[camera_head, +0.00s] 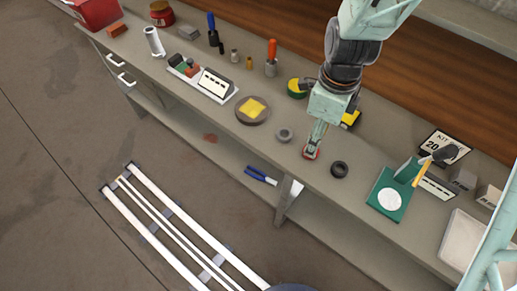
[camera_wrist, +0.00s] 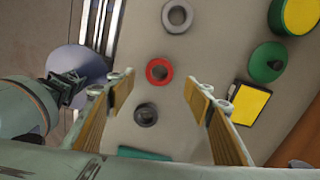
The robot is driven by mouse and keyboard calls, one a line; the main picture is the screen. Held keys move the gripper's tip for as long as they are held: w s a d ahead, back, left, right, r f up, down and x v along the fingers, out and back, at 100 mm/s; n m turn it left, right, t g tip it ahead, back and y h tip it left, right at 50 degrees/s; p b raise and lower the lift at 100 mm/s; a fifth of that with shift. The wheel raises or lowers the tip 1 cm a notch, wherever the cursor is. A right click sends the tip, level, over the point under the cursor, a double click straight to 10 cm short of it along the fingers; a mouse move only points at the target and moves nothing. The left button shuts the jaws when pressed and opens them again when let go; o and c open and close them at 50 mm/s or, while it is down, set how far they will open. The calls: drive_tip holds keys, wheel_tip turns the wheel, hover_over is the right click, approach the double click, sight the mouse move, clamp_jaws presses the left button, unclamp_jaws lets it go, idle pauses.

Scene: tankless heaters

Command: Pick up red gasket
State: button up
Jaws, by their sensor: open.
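The red gasket (camera_wrist: 159,71) is a small red ring lying flat on the grey bench. In the wrist view it lies ahead of my open gripper (camera_wrist: 160,82), about midway between the two finger lines. In the head view my gripper (camera_head: 312,147) points down over the bench, and the red gasket (camera_head: 310,154) shows at its tip, partly covered. The fingers are apart and nothing is held. I cannot tell the exact height of the fingertips above the gasket.
A grey ring (camera_head: 285,135) and a dark ring (camera_head: 339,169) lie on either side of the red gasket. A green stand (camera_head: 389,206) is to the right. A round tray with a yellow piece (camera_head: 253,109) and a parts tray (camera_head: 205,84) are to the left.

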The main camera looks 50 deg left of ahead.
drive_tip(key=shift+s+a+f, duration=0.1)
drive_tip(key=shift+s+f, duration=0.1)
drive_tip(key=shift+f, duration=1.4)
drive_tip(key=shift+f+b, duration=0.35)
drive_tip(key=shift+f, duration=0.6)
drive_tip(key=shift+c, duration=0.2)
drive_tip(key=c, duration=0.9)
drive_tip(key=shift+w+r, duration=0.1)
drive_tip(key=shift+r, duration=0.05)
drive_tip(key=shift+r, duration=1.7)
drive_tip(key=s+d, duration=0.3)
drive_tip(key=s, duration=0.1)
drive_tip(key=s+d+r, duration=0.1)
drive_tip(key=s+d, duration=0.2)
drive_tip(key=s, duration=0.1)
drive_tip(key=s+d, duration=0.3)
drive_tip(key=s, duration=0.1)
drive_tip(key=shift+s+d+r, duration=0.25)
drive_tip(key=shift+s+d, duration=0.1)
drive_tip(key=shift+d, duration=0.05)
